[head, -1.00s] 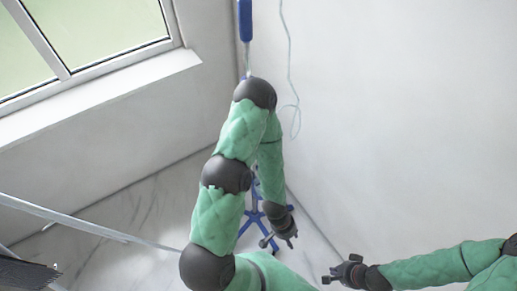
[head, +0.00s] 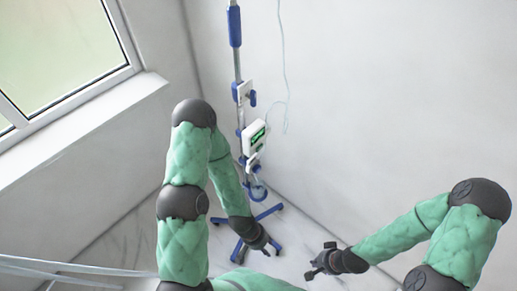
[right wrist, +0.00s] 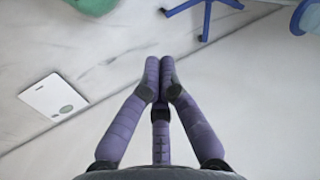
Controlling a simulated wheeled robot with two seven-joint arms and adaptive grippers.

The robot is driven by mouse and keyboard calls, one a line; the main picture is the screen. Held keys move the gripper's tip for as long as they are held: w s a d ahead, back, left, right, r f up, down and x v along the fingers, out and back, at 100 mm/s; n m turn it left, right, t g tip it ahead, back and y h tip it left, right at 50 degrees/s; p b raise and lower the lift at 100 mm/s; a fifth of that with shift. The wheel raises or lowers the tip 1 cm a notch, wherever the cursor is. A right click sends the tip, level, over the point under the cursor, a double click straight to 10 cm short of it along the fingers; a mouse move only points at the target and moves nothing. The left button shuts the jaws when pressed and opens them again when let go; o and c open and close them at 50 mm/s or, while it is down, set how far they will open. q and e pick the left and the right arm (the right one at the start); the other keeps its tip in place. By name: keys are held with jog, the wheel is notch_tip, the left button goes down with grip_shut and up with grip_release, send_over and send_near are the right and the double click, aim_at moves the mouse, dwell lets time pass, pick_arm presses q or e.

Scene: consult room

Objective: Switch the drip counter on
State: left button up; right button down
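The drip counter (head: 254,139), a small white box with a green screen, is clamped on the grey-and-blue drip stand (head: 237,62). It is tilted, and its switch is too small to make out. My left gripper (head: 266,249) is low in front of the stand's base, below the counter, and looks open and empty.
The stand's blue feet (head: 272,213) spread on the marble floor near the corner. A thin tube (head: 284,75) hangs by the wall. A window (head: 60,50) with a sill is at left. In the right wrist view a flat white panel (right wrist: 50,96) lies on the floor.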

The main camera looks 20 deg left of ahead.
aim_at(260, 148)
jog(key=w+a+r+n+t+b, duration=0.3)
jog(key=w+a+r+n, duration=0.1)
jog(key=w+n, duration=0.35)
jog(key=w+a+r+n+t+b, duration=0.35)
jog(key=w+n, duration=0.25)
jog(key=w, duration=0.2)
jog(key=w+a+r+n+t+y+b, duration=0.1)
jog(key=a+r+n+t+b, duration=0.1)
jog(key=a+r+n, duration=0.3)
jog(key=w+a+r+n+t+y+b, duration=0.1)
jog(key=a+r+n+t, duration=0.3)
jog(key=r, duration=0.7)
jog(key=w+a+n+b, duration=0.1)
jog(key=a+n, duration=0.1)
jog(key=n, duration=0.2)
jog(key=shift+w+a+r+y+b, duration=0.25)
jog(key=shift+w+a+y+b, duration=0.05)
jog(key=shift+y+b, duration=0.1)
jog(key=shift+t, duration=0.25)
jog(key=w+a, duration=0.3)
jog(key=a, duration=0.5)
jog(key=shift+a, duration=0.15)
